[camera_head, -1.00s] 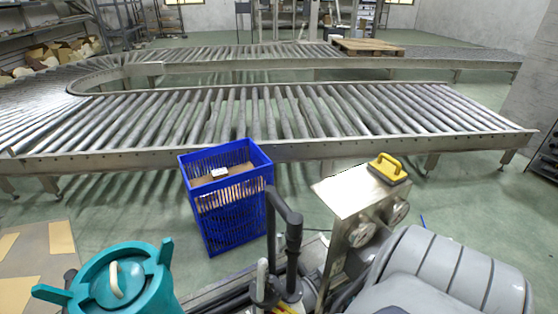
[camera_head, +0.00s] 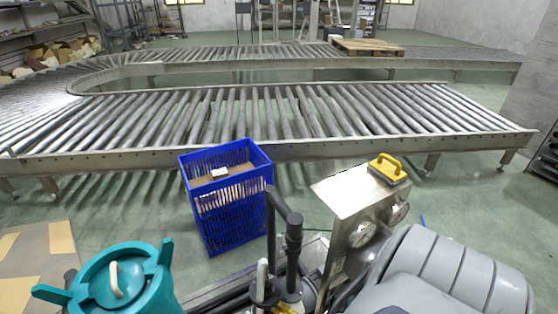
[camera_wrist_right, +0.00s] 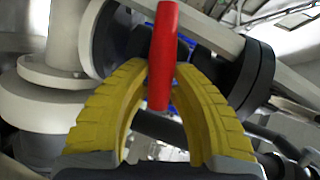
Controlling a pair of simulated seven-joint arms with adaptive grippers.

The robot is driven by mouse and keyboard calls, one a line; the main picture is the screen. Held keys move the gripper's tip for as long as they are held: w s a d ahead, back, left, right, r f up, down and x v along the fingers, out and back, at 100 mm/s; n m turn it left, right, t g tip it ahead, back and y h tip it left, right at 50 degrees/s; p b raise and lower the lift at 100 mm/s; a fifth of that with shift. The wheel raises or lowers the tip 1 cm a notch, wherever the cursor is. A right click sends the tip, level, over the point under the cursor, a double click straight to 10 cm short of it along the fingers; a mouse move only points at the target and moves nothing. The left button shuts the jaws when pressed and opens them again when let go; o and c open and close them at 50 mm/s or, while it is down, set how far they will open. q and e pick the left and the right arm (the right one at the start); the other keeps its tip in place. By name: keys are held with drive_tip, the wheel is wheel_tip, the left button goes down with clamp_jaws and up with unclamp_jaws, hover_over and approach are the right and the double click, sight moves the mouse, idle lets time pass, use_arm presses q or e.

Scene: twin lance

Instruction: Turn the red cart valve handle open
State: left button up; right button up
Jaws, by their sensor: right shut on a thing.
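The red valve handle (camera_wrist_right: 163,55) shows in the right wrist view as an upright red bar at the top middle. My right gripper (camera_wrist_right: 160,75) has yellow ridged fingers that curve in and close on the handle's lower part. Pale and dark pipe fittings (camera_wrist_right: 95,40) surround the handle on both sides. In the head view the red handle cannot be made out; dark pipes and the cart's metal panel (camera_head: 350,190) with round gauges stand at the lower middle. My left gripper is not in view.
A blue crate (camera_head: 228,200) stands left of the cart's black pipe (camera_head: 288,215). A teal container (camera_head: 120,280) is at the lower left. A yellow-handled block (camera_head: 388,168) sits on the panel top. A roller conveyor (camera_head: 280,115) runs behind.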

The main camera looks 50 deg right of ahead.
clamp_jaws()
drive_tip(key=shift+a+r+n+g+h, duration=0.1)
drive_tip(key=shift+r+n+g+h, duration=0.25)
drive_tip(key=shift+n, duration=0.35)
drive_tip(key=shift+a+r+n+g+h, duration=0.1)
drive_tip(key=shift+n+g+h, duration=0.15)
drive_tip(key=shift+n+h, duration=0.35)
drive_tip(key=shift+w, duration=0.1)
drive_tip(key=o, duration=1)
unclamp_jaws()
drive_tip(key=shift+c, duration=0.2)
drive_tip(key=shift+d+f+m+t+y, duration=0.1)
drive_tip(key=shift+f+m+t+y, duration=0.15)
drive_tip(key=shift+m+y, duration=0.3)
drive_tip(key=shift+d+f+m+t+y, duration=0.1)
drive_tip(key=shift+f+m+t+y, duration=0.15)
drive_tip(key=shift+m+y, duration=0.25)
drive_tip(key=shift+m, duration=0.25)
